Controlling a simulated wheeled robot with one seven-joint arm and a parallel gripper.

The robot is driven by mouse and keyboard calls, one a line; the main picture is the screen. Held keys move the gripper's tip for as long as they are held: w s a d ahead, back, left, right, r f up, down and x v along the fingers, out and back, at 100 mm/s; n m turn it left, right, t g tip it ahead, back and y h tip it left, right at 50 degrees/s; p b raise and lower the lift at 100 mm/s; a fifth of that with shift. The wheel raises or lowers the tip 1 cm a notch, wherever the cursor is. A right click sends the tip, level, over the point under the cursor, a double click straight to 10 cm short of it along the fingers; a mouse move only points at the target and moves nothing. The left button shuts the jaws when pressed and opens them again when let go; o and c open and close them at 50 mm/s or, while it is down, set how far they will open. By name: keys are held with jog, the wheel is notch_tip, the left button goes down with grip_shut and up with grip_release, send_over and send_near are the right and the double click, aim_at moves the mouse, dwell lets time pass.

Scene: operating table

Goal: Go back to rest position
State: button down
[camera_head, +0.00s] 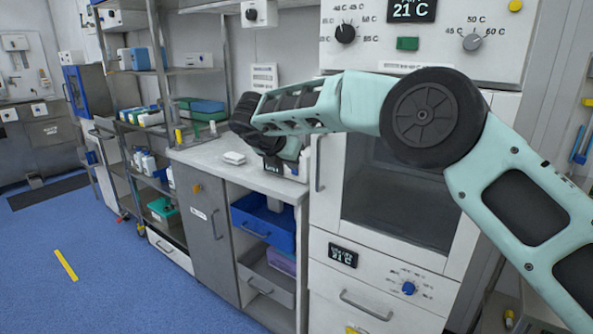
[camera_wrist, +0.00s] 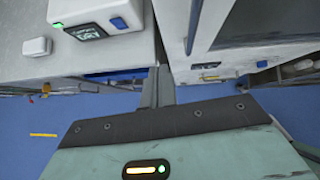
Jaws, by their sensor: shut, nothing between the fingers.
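My gripper (camera_wrist: 158,72) shows in the wrist view as two grey fingers closed together, beyond its teal body with a dark edge and a lit strip. The fingers hold nothing. They point at a narrow gap between pale furniture, with blue floor below. In the head view my teal arm reaches from the lower right across the front of the white heating cabinet (camera_head: 331,240) and bends down at its far end, over the counter (camera_head: 205,154). The fingers cannot be made out there.
A small device with a dark display (camera_head: 275,165) stands at the counter's right end, close to my arm's end; a display device also shows in the wrist view (camera_wrist: 88,32). A white box (camera_head: 234,158) lies on the counter. Shelves stand left. The blue floor (camera_head: 120,270) is open.

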jog(key=s+a+r+n+t+y, duration=0.2)
jog(key=a+r+n+t, duration=0.1)
jog(key=r+n, duration=0.25)
jog(key=s+a+r+n+t+y, duration=0.1)
jog(key=a+r+n+t+y, duration=0.2)
jog(key=r, duration=0.4)
jog(key=s+a+r+n+g+y, duration=0.2)
jog(key=s+a+n+y, duration=0.35)
jog(key=s+n, duration=0.85)
jog(key=s+d+f+n+g+p, duration=0.1)
jog(key=s+d+f+n+g, duration=0.35)
jog(key=s+n, duration=0.45)
jog(key=s+d+f+n+g+p, duration=0.1)
jog(key=s+d+f+n+g, duration=0.2)
jog(key=s+f+n, duration=0.45)
jog(key=s+d+f+n+g+h, duration=0.2)
jog(key=s+d+f+n, duration=0.1)
jog(key=s+d+n, duration=0.2)
jog(key=s+d+f+n+g+h, duration=0.2)
jog(key=s+d+n, duration=0.3)
jog(key=s+d, duration=0.5)
jog(key=d+f+h, duration=0.1)
jog(key=d, duration=0.2)
jog(key=shift+s+d+n, duration=0.2)
jog(key=shift+d+n, duration=0.1)
jog(key=shift+d, duration=0.1)
jog(key=shift+h, duration=0.25)
